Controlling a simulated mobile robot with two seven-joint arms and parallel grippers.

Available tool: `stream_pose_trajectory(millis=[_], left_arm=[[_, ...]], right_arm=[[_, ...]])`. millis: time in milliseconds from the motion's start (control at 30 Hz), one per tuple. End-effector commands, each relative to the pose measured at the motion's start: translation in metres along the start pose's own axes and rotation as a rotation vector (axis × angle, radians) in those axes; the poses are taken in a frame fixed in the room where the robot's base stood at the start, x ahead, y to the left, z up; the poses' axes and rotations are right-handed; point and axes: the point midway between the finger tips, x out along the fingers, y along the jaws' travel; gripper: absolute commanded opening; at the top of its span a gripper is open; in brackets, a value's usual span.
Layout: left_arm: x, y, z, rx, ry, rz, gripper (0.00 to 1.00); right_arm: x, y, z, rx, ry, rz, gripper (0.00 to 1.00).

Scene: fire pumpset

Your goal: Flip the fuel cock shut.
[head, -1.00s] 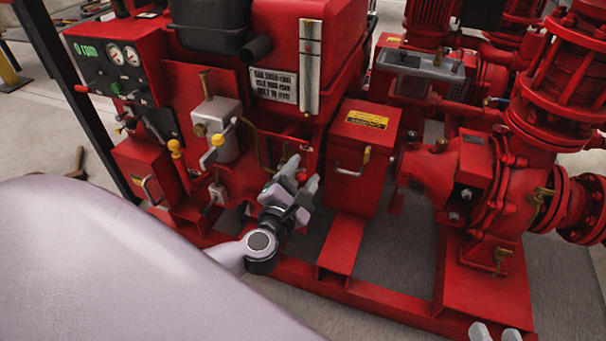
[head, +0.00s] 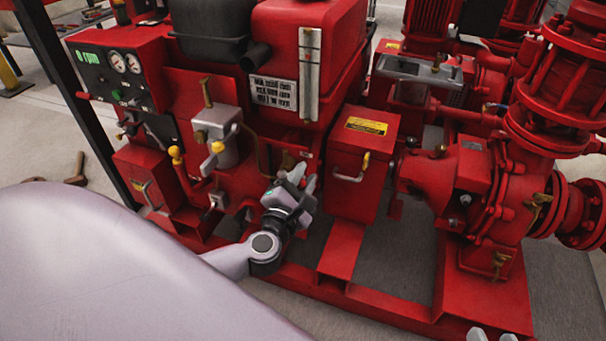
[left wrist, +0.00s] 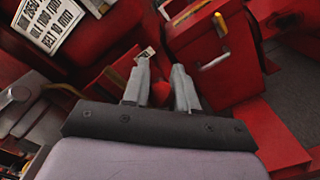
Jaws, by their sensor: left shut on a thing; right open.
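My left gripper (head: 305,178) is in front of the engine's lower right side, below the fuel tank, with its fingers pointing up and away. In the left wrist view its two grey fingers (left wrist: 160,80) are a little apart with a small red piece (left wrist: 160,94) between them. The gripper is shut on this piece, which looks like the fuel cock's handle. The cock's body is mostly hidden by the fingers, and I cannot tell its lever angle. My right gripper (head: 493,335) shows only as two separate grey fingertips at the bottom edge, open and empty.
A red box with a yellow label (head: 362,150) and handle stands just right of the left gripper. The red fuel tank (head: 345,50) with a sight gauge (head: 309,75) is above. A filter bowl (head: 215,135) is to the left. The red base frame (head: 330,290) runs below.

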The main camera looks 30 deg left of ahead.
Motion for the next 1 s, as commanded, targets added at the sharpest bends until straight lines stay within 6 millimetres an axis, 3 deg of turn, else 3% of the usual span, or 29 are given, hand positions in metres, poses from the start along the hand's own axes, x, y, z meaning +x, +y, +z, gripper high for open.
stream_pose_trajectory(millis=[267, 600, 633, 700, 1000], left_arm=[[-0.002, -0.008, -0.008, 0.155, 0.013, -0.01, 0.0], [-0.002, -0.011, -0.012, 0.17, 0.014, -0.012, 0.0], [-0.002, -0.011, -0.012, 0.17, 0.015, -0.012, 0.37], [-0.002, -0.011, -0.011, 0.17, 0.014, -0.011, 0.52], [-0.002, -0.009, -0.009, 0.171, 0.008, -0.007, 0.52]], right_arm=[[0.01, -0.012, -0.002, 0.108, -0.066, -0.046, 0.43], [0.011, -0.013, 0.0, 0.116, -0.071, -0.052, 0.43], [0.011, -0.013, 0.0, 0.116, -0.071, -0.052, 0.43], [0.011, -0.013, 0.0, 0.116, -0.071, -0.051, 0.43], [0.011, -0.013, -0.001, 0.115, -0.071, -0.052, 0.43]])
